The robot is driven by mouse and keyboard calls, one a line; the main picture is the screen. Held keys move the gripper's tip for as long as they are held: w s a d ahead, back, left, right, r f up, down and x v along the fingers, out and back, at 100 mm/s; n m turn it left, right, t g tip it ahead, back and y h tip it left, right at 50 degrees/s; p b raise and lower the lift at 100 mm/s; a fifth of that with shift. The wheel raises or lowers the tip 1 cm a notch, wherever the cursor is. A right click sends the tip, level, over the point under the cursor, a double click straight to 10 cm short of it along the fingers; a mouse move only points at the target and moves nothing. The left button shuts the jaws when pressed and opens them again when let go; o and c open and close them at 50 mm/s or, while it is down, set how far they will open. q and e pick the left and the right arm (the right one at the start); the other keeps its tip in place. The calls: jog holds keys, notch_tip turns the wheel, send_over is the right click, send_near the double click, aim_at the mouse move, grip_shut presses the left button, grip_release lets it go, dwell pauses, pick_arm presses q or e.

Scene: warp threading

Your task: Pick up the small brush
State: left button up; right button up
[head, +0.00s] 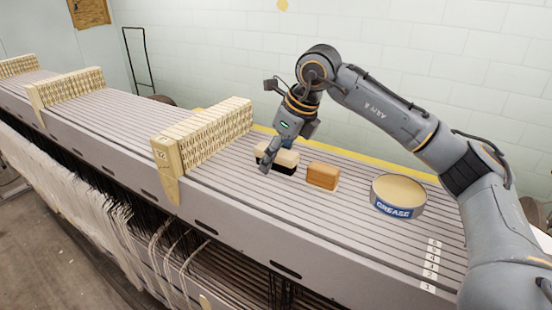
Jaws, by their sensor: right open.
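Two brush-like blocks lie on the grooved grey top of the long machine. One has a cream top and a black lower part (286,160); the other is smaller, with an orange-brown top and a pale underside (323,175). I cannot tell for certain which is called the small brush. My right gripper (276,158) points down at the cream and black block, with its fingers apart. One finger hides part of that block; whether it touches is not clear. The smaller brown block lies just right of the gripper, clear of it. My left gripper is out of view.
A round grease tin (398,193) stands right of the blocks. A row of cream slotted pieces (215,137) rises to the left. Numbered labels (431,263) mark the right end of the grooved top (330,228). Its front middle is bare. Threads hang below the front edge.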

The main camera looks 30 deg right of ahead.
jog(key=shift+f, duration=0.2)
jog(key=shift+c, duration=0.2)
jog(key=shift+s, duration=0.1)
grip_shut()
jog(key=shift+r+p, duration=0.3)
jog(key=shift+r, duration=0.05)
jog(key=shift+r+b, duration=0.35)
jog(key=shift+b, duration=0.05)
jog(key=s+a+r+b, duration=0.3)
jog(key=s+r+b, duration=0.2)
jog(key=s+r, duration=0.7)
jog(key=shift+s, duration=0.75)
